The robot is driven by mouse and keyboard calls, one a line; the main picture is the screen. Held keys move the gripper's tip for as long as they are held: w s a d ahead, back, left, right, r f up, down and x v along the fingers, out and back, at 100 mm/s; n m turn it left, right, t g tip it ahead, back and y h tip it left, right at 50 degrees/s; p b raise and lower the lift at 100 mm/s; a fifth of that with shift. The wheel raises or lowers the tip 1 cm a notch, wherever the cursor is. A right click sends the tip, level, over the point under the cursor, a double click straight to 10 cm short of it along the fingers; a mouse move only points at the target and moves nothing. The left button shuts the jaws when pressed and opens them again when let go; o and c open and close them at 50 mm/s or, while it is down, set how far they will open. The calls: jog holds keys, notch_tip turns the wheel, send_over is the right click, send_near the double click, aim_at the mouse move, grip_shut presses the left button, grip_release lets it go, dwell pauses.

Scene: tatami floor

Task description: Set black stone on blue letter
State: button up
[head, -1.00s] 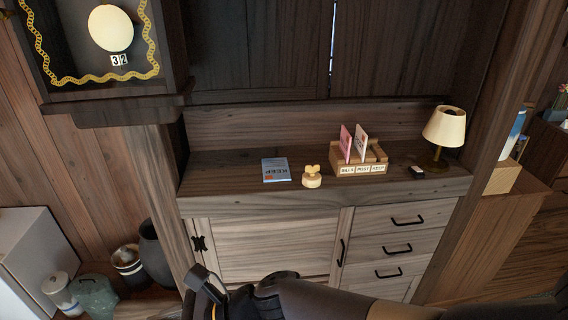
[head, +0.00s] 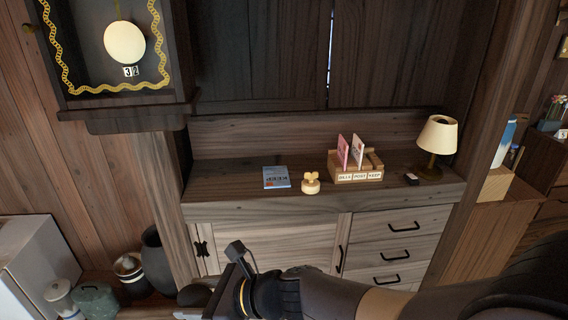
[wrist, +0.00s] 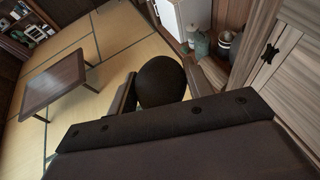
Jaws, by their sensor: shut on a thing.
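The blue letter (head: 276,177) lies flat on the cabinet's counter, left of centre, with nothing on it. My gripper (wrist: 161,88) is shut on the black stone (wrist: 160,80), a rounded dark lump between the two fingers in the wrist view. In the head view, my gripper is at the bottom, in front of and below the counter, well apart from the letter. A dark rounded shape there looks like the stone (head: 194,292).
Right of the letter stand a small cream stamp-like object (head: 310,184), a wooden letter sorter (head: 357,176) with upright letters, a small black item (head: 411,178) and a lamp (head: 437,135). Jars and pots (head: 128,268) stand on the floor at left. A low table (wrist: 56,80) stands on the tatami.

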jog(key=w+d+f+m+t+h, duration=0.2)
jog(key=w+d+m+t, duration=0.1)
jog(key=w+d, duration=0.45)
jog(key=w+d+f+m+t+h, duration=0.2)
jog(key=w+d+m+t, duration=0.2)
jog(key=w+d, duration=0.35)
jog(key=w+d+f+m+t+h, duration=0.1)
jog(key=w+d+f+m+h, duration=0.1)
jog(key=d, duration=0.6)
jog(key=w+d+f+m+t+h, duration=0.2)
jog(key=w+d+m+h, duration=0.1)
jog(key=d, duration=0.5)
jog(key=shift+w+f, duration=0.2)
jog(key=shift+w, duration=0.7)
